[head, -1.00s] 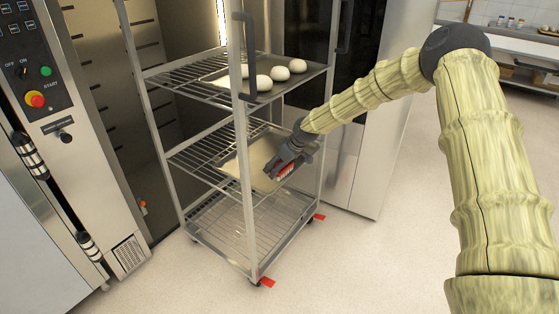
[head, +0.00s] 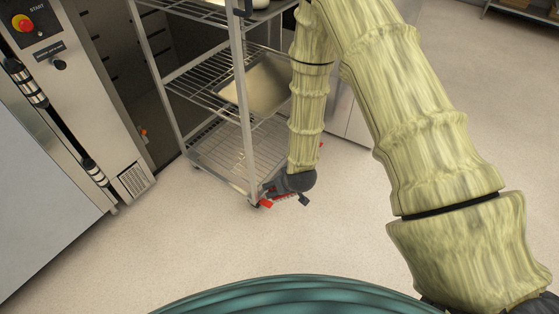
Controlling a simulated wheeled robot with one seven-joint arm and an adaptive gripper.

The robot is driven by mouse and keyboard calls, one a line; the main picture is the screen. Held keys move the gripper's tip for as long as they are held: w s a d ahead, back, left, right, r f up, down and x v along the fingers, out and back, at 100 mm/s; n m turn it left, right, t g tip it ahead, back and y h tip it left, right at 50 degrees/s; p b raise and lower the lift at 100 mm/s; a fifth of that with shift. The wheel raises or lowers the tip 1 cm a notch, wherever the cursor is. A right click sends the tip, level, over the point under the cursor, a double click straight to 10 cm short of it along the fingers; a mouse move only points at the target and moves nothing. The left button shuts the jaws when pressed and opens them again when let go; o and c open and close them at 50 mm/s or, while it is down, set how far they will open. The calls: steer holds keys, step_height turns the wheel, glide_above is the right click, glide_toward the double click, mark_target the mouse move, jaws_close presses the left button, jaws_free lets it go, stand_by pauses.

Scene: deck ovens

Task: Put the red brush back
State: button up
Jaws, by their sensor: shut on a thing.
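My gripper (head: 274,189) hangs low at the front right corner of the wheeled rack (head: 245,130), just above the floor as seen from the head. It is shut on the red brush (head: 284,196), of which only a small red strip shows beneath the fingers. Most of the brush is hidden by the gripper. Whether the gripper or brush touches the rack or the floor, I cannot tell.
A pale tray (head: 262,84) lies on the rack's middle shelf. The wire bottom shelf looks empty. Red pieces (head: 266,203) sit by the rack's feet. The oven front (head: 75,100) stands at the left. The floor (head: 200,235) in front is clear.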

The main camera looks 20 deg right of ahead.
steer(key=s+a+f+m, duration=0.1)
steer(key=s+f, duration=0.2)
steer(key=s, duration=0.4)
steer(key=shift+s+a+f+h, duration=0.15)
steer(key=shift+f+h, duration=0.15)
steer(key=shift+h, duration=0.1)
